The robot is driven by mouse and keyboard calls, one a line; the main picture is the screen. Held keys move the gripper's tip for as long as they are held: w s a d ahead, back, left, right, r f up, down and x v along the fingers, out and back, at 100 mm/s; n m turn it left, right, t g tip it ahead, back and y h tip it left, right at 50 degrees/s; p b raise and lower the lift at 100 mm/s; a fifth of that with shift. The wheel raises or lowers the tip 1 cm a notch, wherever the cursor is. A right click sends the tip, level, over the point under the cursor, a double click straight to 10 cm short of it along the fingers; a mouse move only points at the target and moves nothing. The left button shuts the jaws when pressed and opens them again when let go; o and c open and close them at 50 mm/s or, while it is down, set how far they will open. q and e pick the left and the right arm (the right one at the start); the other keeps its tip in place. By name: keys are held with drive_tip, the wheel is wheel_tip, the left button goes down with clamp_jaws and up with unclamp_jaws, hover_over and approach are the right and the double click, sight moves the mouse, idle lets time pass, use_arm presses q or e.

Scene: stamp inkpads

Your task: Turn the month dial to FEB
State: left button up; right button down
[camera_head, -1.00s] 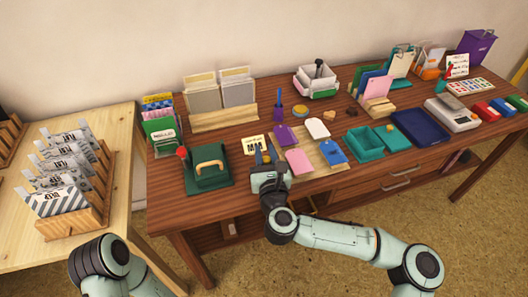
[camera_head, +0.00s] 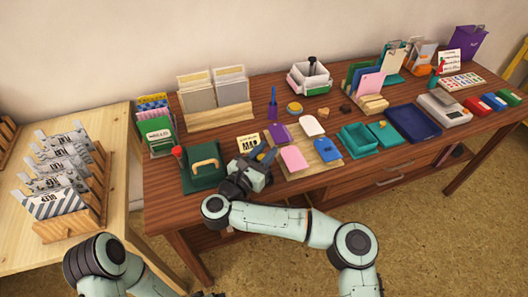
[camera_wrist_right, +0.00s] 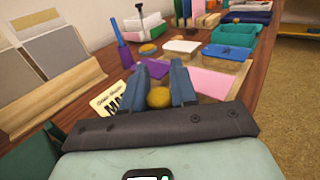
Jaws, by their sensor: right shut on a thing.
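The month dial shows as a cream card (camera_head: 248,143) at the table's front, right of the dark green stamp press; it also shows in the wrist view (camera_wrist_right: 108,101). Its large letters begin with MA; the last letter is unclear. A round yellow knob (camera_wrist_right: 158,97) beside the card sits between the blue-grey fingers of my right gripper (camera_wrist_right: 158,88). My right gripper (camera_head: 265,154) is shut on this knob, low over the table, its fingers slanting up and right in the head view. The knob is hidden there. My left arm comes in at bottom left; its fingers do not show.
The green press (camera_head: 204,174) with a wooden handle stands left of my right gripper. A mat (camera_head: 297,168) with pink, purple, white and blue tags lies close on the right. A blue tin with a yellow top (camera_head: 295,108) is behind. Teal trays (camera_head: 358,140) are further right.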

drive_tip(key=shift+f+h, duration=0.1)
drive_tip(key=shift+h, duration=0.2)
drive_tip(key=c, duration=0.9)
unclamp_jaws()
